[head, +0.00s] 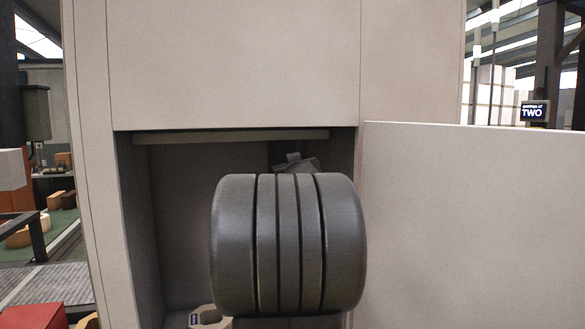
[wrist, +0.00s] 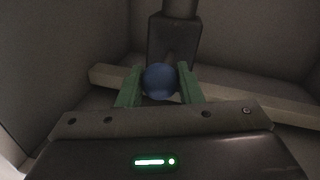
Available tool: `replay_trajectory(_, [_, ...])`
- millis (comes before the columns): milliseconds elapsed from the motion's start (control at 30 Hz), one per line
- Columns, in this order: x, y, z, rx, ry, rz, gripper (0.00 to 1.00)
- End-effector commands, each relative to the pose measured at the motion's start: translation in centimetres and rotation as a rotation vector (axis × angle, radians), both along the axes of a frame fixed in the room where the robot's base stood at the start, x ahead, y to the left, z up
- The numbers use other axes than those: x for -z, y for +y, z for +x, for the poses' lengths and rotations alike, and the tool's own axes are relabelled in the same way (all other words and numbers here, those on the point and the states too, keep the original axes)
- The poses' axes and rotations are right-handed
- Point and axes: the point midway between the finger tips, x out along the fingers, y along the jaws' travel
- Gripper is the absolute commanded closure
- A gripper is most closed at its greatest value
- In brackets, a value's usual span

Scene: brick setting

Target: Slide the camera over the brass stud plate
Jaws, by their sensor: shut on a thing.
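My gripper (wrist: 160,84) has two green fingers, shut on a round blue ball or knob (wrist: 160,81) in the wrist view. Just beyond the ball is a dark grey boxy body (wrist: 175,40) with a cylinder at its top. It may be the camera, and the ball seems to sit in front of it; I cannot tell whether they are joined. I cannot make out a brass stud plate in either view. In the head view my gripper is not clear, as a large dark grooved cylinder of my arm covers the middle of the recess.
The recess (head: 180,210) is set in a pale cabinet, with a bar (head: 230,137) along its top. A pale bar (wrist: 270,104) crosses behind the fingers in the wrist view. A pale panel (head: 470,220) stands at right.

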Motion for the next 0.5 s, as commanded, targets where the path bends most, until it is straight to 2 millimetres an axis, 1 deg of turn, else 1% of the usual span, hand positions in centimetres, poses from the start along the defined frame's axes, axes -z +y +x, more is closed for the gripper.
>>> replay_trajectory(267, [0.3,0.6,-0.2,-0.001,-0.001,0.000,1.00])
replay_trajectory(500, [0.5,2.3,-0.8,-0.003,-0.003,0.001,1.00])
